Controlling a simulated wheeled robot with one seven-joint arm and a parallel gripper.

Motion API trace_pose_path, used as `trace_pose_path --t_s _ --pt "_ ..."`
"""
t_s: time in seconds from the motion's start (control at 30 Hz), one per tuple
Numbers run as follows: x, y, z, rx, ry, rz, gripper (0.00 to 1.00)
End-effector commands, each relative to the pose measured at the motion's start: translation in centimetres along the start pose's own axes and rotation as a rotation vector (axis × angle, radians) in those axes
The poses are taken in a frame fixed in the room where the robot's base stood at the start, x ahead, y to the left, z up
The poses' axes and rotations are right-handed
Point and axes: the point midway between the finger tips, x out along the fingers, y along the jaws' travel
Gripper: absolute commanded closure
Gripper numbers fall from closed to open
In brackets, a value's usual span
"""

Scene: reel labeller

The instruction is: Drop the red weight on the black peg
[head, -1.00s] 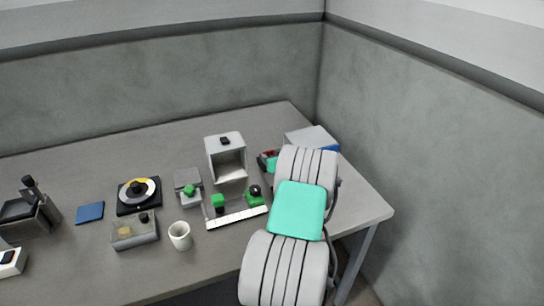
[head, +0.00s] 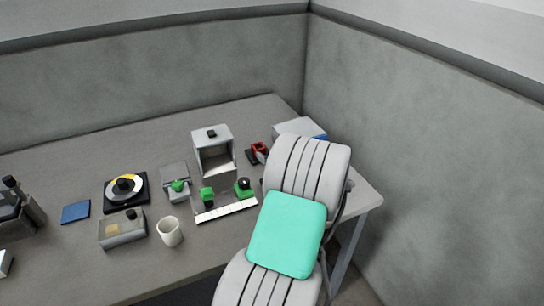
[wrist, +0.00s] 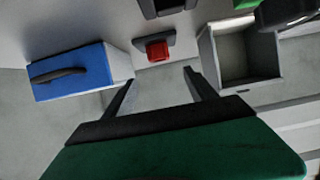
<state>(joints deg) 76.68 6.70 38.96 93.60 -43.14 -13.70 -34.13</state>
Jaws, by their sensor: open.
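A small red block (wrist: 157,50), which looks like the red weight, sits on a dark base in the wrist view. It also shows in the head view (head: 260,149), right of the open-fronted white box. My gripper (wrist: 159,76) is open and empty. Its two fingertips are spread apart on the near side of the red block, and I cannot tell how high above the table they are. In the head view my arm hides the gripper. A black peg (head: 124,184) stands at the centre of the yellow and white disc on the left.
A grey and blue box (wrist: 72,75) with a dark handle is left of the red block in the wrist view. The open white box (wrist: 243,55) is on the right. Green blocks (head: 207,195), a white cup (head: 169,232) and a grey box (head: 122,231) stand on the table.

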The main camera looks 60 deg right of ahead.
Motion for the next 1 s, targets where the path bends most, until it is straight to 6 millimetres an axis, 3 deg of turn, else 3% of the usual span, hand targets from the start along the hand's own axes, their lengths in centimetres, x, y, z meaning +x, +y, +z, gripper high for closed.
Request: trace_pose_path --t_s 0.17,0.27,0.37,0.43,0.5,0.57,0.6,0.63,0.7,0.8,0.9,1.0 --pt "-0.7 -0.4 -0.1 -0.003 -0.004 -0.006 0.35" --pt "-0.2 -4.2 -0.9 -0.029 -0.047 -0.062 0.35" --pt "-0.3 -13.1 -1.9 -0.091 -0.163 -0.183 0.35" --pt "-2.2 -21.2 -1.9 -0.153 -0.281 -0.275 0.35" --pt "-5.7 -28.2 -1.1 -0.213 -0.402 -0.341 0.35" --pt "-9.6 -33.0 0.0 -0.263 -0.5 -0.379 0.35" --pt "-12.5 -35.6 0.8 -0.295 -0.56 -0.394 0.35" --pt "-14.8 -37.2 1.6 -0.317 -0.603 -0.403 0.35" --pt "-19.9 -39.7 3.4 -0.361 -0.693 -0.409 0.35" --pt "-25.7 -41.0 5.7 -0.402 -0.786 -0.4 0.35" --pt "-28.9 -41.0 7.1 -0.42 -0.839 -0.387 0.35" --pt "-29.8 -40.8 7.6 -0.424 -0.86 -0.38 0.35"
